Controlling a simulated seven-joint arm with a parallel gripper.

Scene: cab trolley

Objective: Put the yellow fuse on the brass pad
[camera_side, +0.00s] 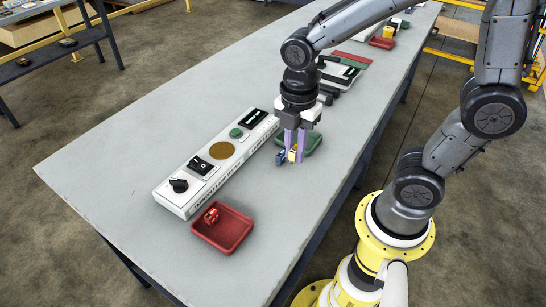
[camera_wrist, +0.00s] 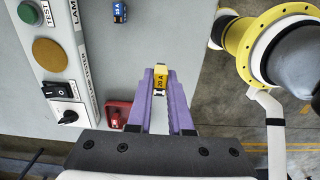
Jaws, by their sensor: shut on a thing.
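The yellow fuse (camera_side: 292,156) is between the purple fingertips of my gripper (camera_side: 296,153). The wrist view shows the yellow fuse (camera_wrist: 160,82), marked 20 A, pinched at the tips of my gripper (camera_wrist: 161,80). It seems to hang above the table, but the exact height is hard to tell. The round brass pad (camera_side: 222,150) is bare and lies flat on the white lamp test panel, left of my gripper. The brass pad also shows at the left of the wrist view (camera_wrist: 49,54).
A green tray (camera_side: 318,143) is behind my fingers. The panel (camera_side: 178,198) carries switches, a knob and a green button. A red tray (camera_side: 236,241) holds a red fuse (camera_side: 212,215). The table's left side is clear.

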